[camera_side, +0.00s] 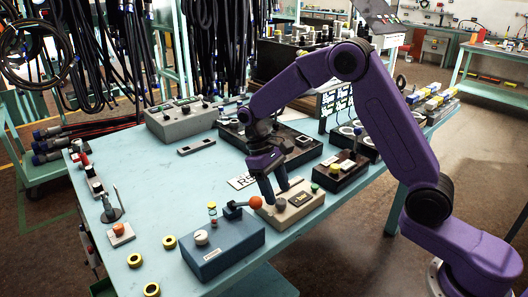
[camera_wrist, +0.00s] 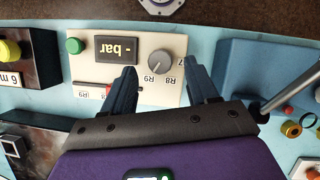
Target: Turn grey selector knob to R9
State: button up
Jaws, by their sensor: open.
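The grey selector knob (camera_wrist: 159,62) sits on a beige control box (camera_wrist: 120,40), with upside-down R9 and R8 labels beside its lower edge in the wrist view. Another label to its right is partly cut off by a finger. I cannot tell clearly where the knob's pointer line stands. My gripper (camera_wrist: 162,80) is open, one finger on each side of the knob's column, with the tips just below it in the picture and apart from it. In the side view my gripper (camera_side: 276,196) is low over the beige box (camera_side: 297,212); the fingers largely hide the knob.
The beige box also bears a bar display (camera_wrist: 115,48), a green button (camera_wrist: 75,46) and a red part near a second R9 label. A blue box (camera_side: 222,248) with a lever and orange ball (camera_side: 256,202) stands close beside it. A dark box (camera_side: 340,172) stands on the other side.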

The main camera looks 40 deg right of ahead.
jog(key=v, duration=1.5)
jog(key=shift+r, duration=0.2)
jog(key=s+a+f+n+t, duration=0.1)
jog(key=s+n, duration=0.2)
jog(key=s, duration=0.5)
jog(key=s+a+n+t, duration=0.2)
jog(key=s, duration=0.6)
jog(key=s+d+f+n, duration=0.2)
jog(key=s+d+f, duration=0.1)
jog(key=s, duration=0.6)
jog(key=s+d+f+n+t+y, duration=0.1)
jog(key=s+d+f+n, duration=0.1)
jog(key=s+d, duration=0.3)
jog(key=s+f, duration=0.1)
jog(key=s, duration=0.3)
jog(key=shift+s+f+n+t+y, duration=0.2)
jog(key=shift+s+n+t+y, duration=0.1)
jog(key=shift+s+n, duration=0.1)
